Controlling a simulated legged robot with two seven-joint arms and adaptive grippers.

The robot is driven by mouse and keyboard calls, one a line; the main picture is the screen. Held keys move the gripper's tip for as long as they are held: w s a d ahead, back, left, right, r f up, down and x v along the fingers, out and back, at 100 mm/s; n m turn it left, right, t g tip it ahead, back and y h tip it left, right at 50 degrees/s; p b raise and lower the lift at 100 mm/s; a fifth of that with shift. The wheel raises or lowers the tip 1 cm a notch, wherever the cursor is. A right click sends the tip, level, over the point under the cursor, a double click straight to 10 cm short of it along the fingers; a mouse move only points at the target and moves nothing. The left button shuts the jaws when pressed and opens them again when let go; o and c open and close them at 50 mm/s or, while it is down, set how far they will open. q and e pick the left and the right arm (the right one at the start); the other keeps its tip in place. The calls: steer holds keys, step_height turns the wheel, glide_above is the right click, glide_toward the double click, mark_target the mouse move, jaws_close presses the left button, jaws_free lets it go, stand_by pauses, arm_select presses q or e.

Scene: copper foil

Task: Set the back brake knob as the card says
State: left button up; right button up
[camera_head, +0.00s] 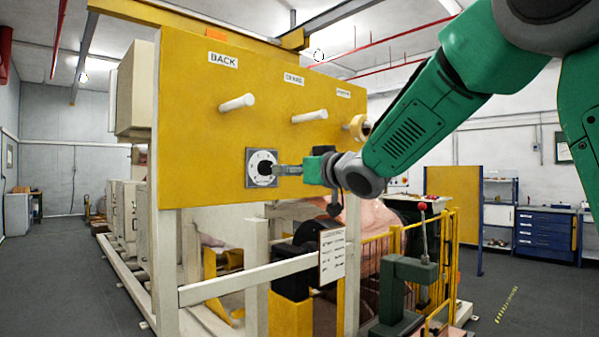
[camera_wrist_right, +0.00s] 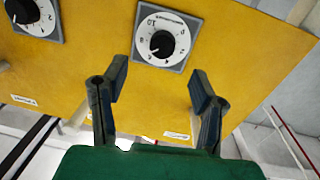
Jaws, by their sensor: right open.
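The back brake knob (camera_head: 264,168) is a black knob on a white numbered dial with a grey square plate, low on the yellow panel under the BACK label (camera_head: 223,60). In the right wrist view the knob (camera_wrist_right: 162,43) appears upside down, beyond the fingertips. My right gripper (camera_head: 279,170) points at the dial from the right, close in front of it. In the wrist view its two fingers (camera_wrist_right: 158,78) are wide apart with nothing between them. My left gripper is not in view.
The yellow panel (camera_head: 195,150) carries white pegs (camera_head: 310,117) above the dial. A second dial (camera_wrist_right: 32,14) sits at the left of the wrist view. A yellow mesh guard (camera_head: 376,265) and a green machine part (camera_head: 405,275) stand below my right arm.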

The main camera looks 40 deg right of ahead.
steer(key=s, duration=0.3)
steer(key=shift+a, duration=0.1)
steer(key=shift+w+f, duration=0.15)
steer(key=shift+f, duration=0.1)
stand_by(0.3)
